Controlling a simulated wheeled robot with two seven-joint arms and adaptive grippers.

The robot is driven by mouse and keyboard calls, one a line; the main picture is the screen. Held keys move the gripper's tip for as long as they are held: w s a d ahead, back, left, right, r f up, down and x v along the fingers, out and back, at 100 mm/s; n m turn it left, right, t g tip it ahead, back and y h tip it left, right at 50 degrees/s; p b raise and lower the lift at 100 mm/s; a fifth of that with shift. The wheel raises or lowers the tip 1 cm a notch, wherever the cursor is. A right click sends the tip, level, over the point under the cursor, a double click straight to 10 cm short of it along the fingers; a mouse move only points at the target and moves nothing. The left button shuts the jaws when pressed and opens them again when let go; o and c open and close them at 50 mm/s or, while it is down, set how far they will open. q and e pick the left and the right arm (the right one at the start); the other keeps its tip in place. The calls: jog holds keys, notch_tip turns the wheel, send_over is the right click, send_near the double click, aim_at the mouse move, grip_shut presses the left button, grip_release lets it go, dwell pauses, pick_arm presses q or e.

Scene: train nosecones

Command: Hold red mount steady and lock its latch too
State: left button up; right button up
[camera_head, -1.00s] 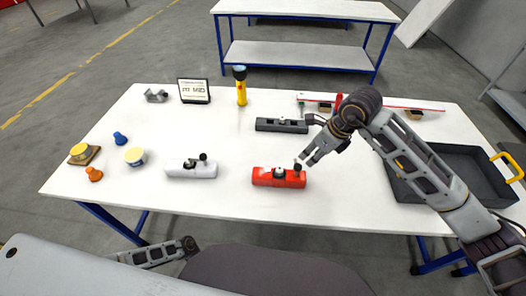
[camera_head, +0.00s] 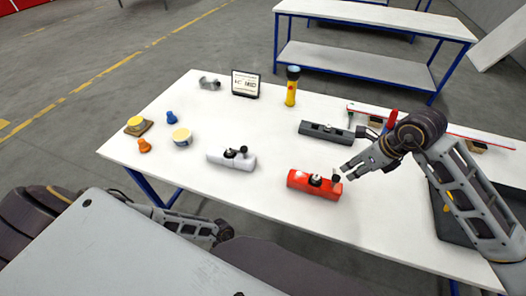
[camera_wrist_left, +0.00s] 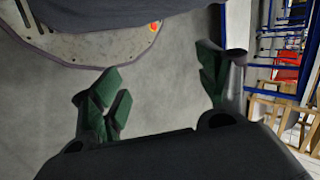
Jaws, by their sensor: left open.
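The red mount (camera_head: 314,185) lies on the white table near its front edge, with a dark round fitting on top and a black knob, which looks like its latch (camera_head: 336,176), at its right end. My right gripper (camera_head: 352,172) is just right of the mount, its fingers pointing left toward the black knob. A small gap seems to show between them; I cannot tell whether the fingers are open. My left gripper (camera_wrist_left: 165,95) is open and empty in the left wrist view, over the grey floor. In the head view my left arm is low at the left, below the table's front edge.
A white mount (camera_head: 231,160) and a dark grey mount (camera_head: 326,132) lie nearby. The front middle is clear.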

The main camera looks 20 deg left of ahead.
aim_at(299, 176)
pick_arm(q)
jog(key=w+a+r+m+t+y, duration=0.25)
jog(key=w+r+m, duration=0.2)
jog(key=r, duration=0.45)
jog(key=w+a+r+m+t+y, duration=0.1)
jog(key=w+r+m+t+y, duration=0.2)
jog(key=w+r, duration=0.5)
jog(key=w+a+r+m+t+y, duration=0.1)
jog(key=w+r+m+y, duration=0.3)
jog(key=r, duration=0.7)
jog(key=w+d+r+n+h, duration=0.1)
jog(key=w+d, duration=0.2)
jog(key=w, duration=0.1)
jog(key=w+d+r+n+t+h, duration=0.1)
jog(key=w+d+r+n, duration=0.1)
jog(key=w, duration=0.3)
jog(key=w+d+r+n+h, duration=0.1)
jog(key=w+d+r+h, duration=0.1)
jog(key=w+d, duration=0.3)
jog(key=shift+w+n, duration=0.15)
jog(key=shift+n, duration=0.2)
jog(key=w+d+r+n+t+h, duration=0.1)
jog(key=w+d+r+n+h, duration=0.2)
jog(key=w+d+r+n, duration=0.2)
jog(key=w+d+r, duration=0.3)
jog(key=w+d, duration=0.1)
jog(key=w, duration=0.1)
jog(key=shift+w+d, duration=0.15)
jog(key=shift+d, duration=0.25)
jog(key=shift+f, duration=0.15)
